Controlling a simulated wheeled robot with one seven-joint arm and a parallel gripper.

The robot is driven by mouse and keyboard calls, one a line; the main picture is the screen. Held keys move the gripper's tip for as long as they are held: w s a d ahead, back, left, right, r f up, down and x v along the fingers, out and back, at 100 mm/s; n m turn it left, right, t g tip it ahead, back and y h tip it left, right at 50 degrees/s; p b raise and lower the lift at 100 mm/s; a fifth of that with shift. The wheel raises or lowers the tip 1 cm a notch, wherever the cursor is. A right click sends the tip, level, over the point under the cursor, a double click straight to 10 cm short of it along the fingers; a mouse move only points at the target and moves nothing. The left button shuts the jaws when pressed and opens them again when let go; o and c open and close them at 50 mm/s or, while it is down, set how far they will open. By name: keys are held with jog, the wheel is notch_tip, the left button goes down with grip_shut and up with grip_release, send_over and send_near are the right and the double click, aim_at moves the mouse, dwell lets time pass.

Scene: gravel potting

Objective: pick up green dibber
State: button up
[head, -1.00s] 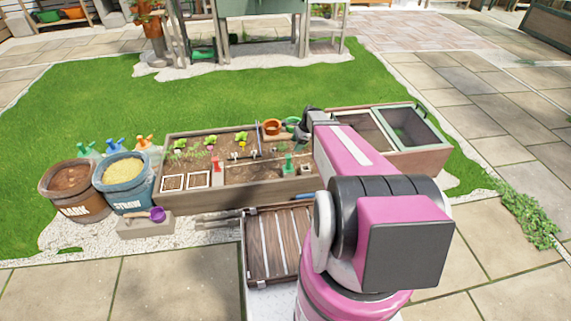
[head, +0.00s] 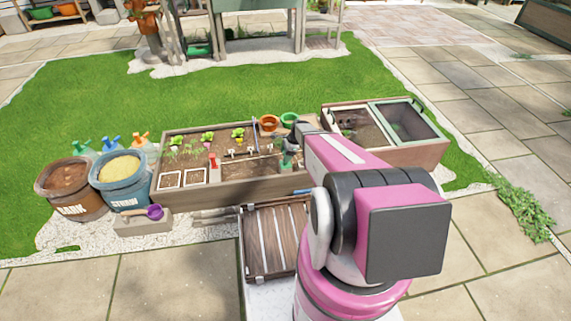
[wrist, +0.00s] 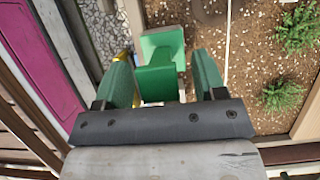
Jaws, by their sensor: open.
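The green dibber (head: 287,161) stands in the soil near the front right part of the wooden planter bed (head: 235,193). In the wrist view the green dibber (wrist: 160,48) fills the middle, with its blocky green top between my fingers. My gripper (wrist: 161,66) is open, with one green finger on each side of the dibber and a visible gap on both sides. In the head view my gripper (head: 289,146) is right at the dibber and partly covers its top. The lower part of the dibber is hidden in the wrist view.
A red dibber (head: 213,163) and several seedlings stand in the bed to the left. An orange pot (head: 269,123) and a green pot (head: 289,119) are behind. A cold frame (head: 418,157) stands to the right. Bark and straw tubs are at the left.

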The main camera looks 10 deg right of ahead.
jog(key=shift+a+f, duration=0.1)
jog(key=shift+f, duration=0.15)
jog(key=c, duration=1)
jog(key=shift+o, duration=0.2)
jog(key=shift+r, duration=0.15)
